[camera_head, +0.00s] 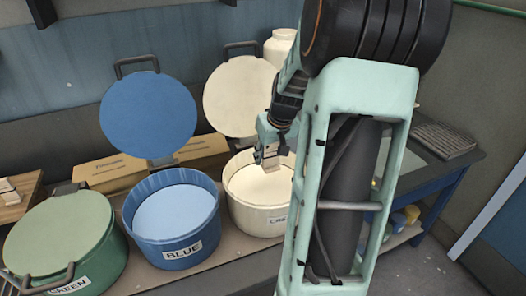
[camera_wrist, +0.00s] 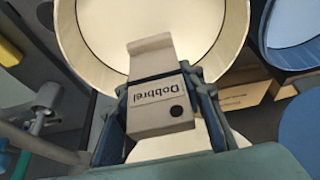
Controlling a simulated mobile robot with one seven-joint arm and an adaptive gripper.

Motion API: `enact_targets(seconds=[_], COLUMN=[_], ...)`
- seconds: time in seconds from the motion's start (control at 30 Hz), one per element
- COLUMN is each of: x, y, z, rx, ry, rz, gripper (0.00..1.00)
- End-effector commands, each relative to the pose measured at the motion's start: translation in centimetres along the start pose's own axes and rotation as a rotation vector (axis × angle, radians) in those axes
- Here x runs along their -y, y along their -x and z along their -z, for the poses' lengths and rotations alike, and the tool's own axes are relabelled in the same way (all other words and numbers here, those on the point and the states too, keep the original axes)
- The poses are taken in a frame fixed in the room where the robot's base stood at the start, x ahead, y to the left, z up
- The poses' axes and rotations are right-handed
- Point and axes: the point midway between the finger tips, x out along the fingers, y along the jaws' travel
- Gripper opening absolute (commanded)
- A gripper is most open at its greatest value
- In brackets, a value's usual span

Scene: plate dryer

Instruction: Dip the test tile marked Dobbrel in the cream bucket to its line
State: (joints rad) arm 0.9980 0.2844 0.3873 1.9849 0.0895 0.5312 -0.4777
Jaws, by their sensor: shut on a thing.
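The test tile (camera_wrist: 158,104) is pale beige, with the name Dobbrel upside down and a dark dot on its near face. My gripper (camera_wrist: 156,84) is shut on it, one finger on each side. In the head view my gripper (camera_head: 270,152) is over the open cream bucket (camera_head: 238,212), with its pale glaze below.
The open blue bucket (camera_head: 143,228) stands close left, then the green bucket (camera_head: 112,262) with its lid on. The blue lid (camera_head: 148,115) and cream lid (camera_head: 238,95) stand raised behind. A cardboard box (camera_head: 118,172) lies behind the buckets. My arm hides the bench right of the cream bucket.

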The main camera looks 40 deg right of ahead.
Motion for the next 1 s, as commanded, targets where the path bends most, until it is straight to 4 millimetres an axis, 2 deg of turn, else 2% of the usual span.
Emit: enact_targets(seconds=[1.0], x=[0.1], y=[-4.8], z=[-2.0], rx=[0.000], ry=[0.000], rz=[0.000], gripper=[0.09])
